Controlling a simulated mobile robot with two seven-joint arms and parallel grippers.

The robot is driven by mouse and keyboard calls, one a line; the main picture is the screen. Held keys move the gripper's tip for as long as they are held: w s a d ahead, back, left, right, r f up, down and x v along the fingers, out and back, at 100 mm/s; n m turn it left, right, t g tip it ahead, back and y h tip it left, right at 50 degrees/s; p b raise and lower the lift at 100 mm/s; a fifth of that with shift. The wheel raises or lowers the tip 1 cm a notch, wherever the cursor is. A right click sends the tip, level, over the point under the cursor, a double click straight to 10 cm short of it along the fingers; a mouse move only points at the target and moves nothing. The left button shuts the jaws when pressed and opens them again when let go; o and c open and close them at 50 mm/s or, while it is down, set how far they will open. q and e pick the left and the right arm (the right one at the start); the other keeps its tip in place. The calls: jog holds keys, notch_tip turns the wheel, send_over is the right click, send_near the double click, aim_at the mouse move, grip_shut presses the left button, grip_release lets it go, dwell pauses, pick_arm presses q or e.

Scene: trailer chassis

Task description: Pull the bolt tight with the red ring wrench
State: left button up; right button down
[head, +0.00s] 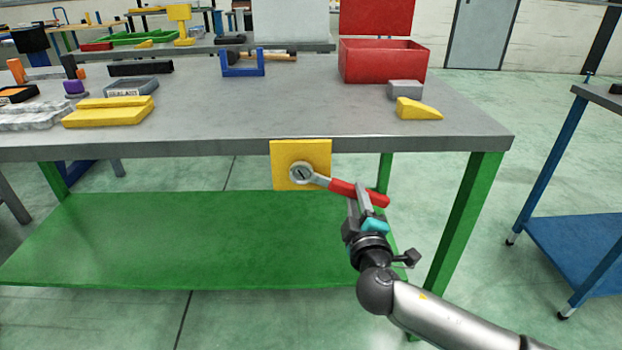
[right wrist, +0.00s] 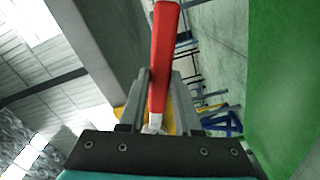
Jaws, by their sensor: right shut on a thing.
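The red ring wrench (head: 345,188) has a grey ring end and a red handle. In the head view its ring is around or over the bolt (head: 301,174) on the yellow plate (head: 286,153) at the table's front edge. The handle points right and slightly down. My right gripper (head: 364,197) is shut on the red handle. In the right wrist view the red handle (right wrist: 163,70) runs between the two fingers (right wrist: 160,95). The bolt is mostly hidden by the ring. My left gripper is not in view.
The grey table top (head: 230,110) carries a red open box (head: 383,62), a yellow wedge (head: 418,109), a blue holder (head: 243,68) and yellow blocks (head: 108,112). A green shelf (head: 180,235) lies below. A green table leg (head: 465,215) stands right of my gripper.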

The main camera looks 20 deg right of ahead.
jog(key=shift+w+a+f+m+b, duration=0.1)
jog(key=shift+a+f+m+b, duration=0.25)
jog(key=shift+f+m+b, duration=0.55)
jog(key=shift+r, duration=0.2)
jog(key=shift+w+a+f+m+b, duration=0.2)
jog(key=shift+a+f+m+b, duration=0.5)
jog(key=shift+b, duration=0.8)
jog(key=shift+d+f, duration=0.1)
jog(key=shift+m, duration=0.3)
